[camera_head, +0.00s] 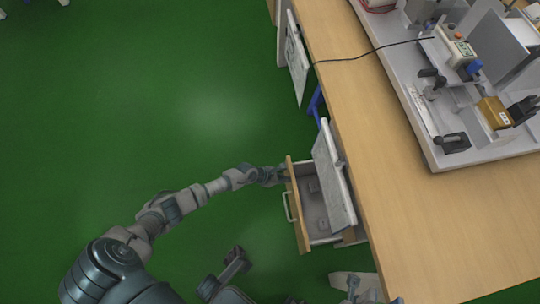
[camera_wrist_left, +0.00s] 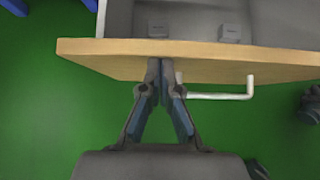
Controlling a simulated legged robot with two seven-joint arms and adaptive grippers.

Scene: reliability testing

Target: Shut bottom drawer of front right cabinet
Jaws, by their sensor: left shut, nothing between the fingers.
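The drawer (camera_head: 301,222) stands pulled out from the cabinet (camera_head: 333,172) under the right-hand table. Its wooden front has a pale bar handle (camera_head: 287,207), and small grey blocks lie inside. In the left wrist view the drawer front (camera_wrist_left: 215,55) crosses the top, with the handle (camera_wrist_left: 220,96) right of my fingers. My left gripper (camera_head: 282,173) is shut and empty at the outer side of the front, near its far end. Its fingertips (camera_wrist_left: 160,66) overlap the front; contact is unclear. Grey parts at the bottom of the head view may be my right gripper (camera_head: 355,288); its fingers are unclear.
The long wooden table (camera_head: 400,185) runs along the right, above the drawer. A grey tray with equipment (camera_head: 425,125) stands on it, and a black cable (camera_head: 365,55) hangs over its edge. The green floor (camera_head: 190,90) to the left is clear.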

